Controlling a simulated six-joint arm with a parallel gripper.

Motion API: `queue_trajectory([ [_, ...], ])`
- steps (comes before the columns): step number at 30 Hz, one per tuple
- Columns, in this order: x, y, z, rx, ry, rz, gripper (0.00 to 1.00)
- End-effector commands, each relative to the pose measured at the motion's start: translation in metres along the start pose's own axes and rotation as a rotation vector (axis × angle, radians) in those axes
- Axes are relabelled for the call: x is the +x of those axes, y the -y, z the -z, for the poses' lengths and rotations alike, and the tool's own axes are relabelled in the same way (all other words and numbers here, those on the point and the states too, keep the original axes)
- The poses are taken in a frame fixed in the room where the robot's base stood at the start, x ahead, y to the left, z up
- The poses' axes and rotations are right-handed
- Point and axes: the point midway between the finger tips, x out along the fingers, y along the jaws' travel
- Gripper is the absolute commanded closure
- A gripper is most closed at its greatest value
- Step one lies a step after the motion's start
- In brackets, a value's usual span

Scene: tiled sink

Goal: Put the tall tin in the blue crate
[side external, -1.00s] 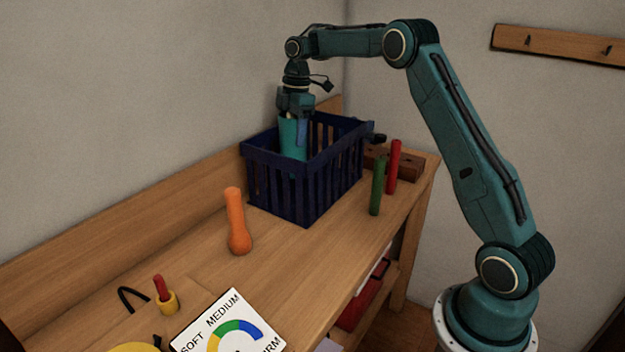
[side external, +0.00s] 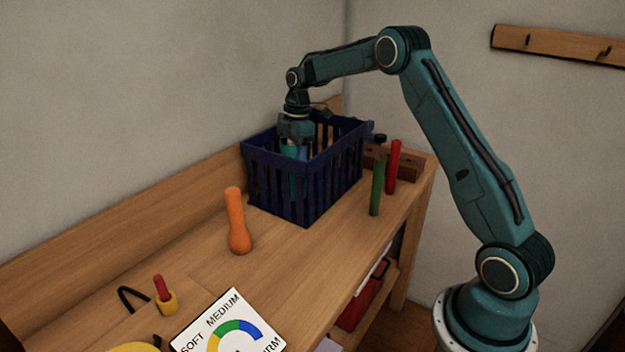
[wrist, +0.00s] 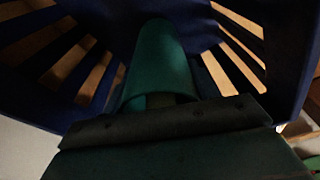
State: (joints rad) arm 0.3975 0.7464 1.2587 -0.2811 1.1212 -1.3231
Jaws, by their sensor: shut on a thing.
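The blue crate (side external: 306,190) stands on the wooden bench, upright, with slatted walls. My gripper (side external: 296,148) is lowered into its open top and is shut on the tall tin. The tall tin (wrist: 160,62) is a teal-green cylinder; in the wrist view it reaches away from the jaws, between the crate's slatted walls (wrist: 285,35). In the side external view the tin is mostly hidden behind the crate's slats and my gripper. I cannot tell whether its lower end touches the crate floor.
An orange bottle-shaped thing (side external: 236,222) stands left of the crate. A green stick (side external: 377,186) and a red stick (side external: 393,166) stand to its right. Bench between is clear.

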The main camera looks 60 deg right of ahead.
Motion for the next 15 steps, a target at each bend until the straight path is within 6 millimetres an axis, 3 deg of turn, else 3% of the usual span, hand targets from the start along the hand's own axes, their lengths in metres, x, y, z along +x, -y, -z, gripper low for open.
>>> queue_trajectory([
  [3,0.0084,0.0002,-0.0011,0.0,0.001,0.0,0.77],
  [15,0.0113,0.0,-0.0016,0.0,0.001,-0.001,0.77],
])
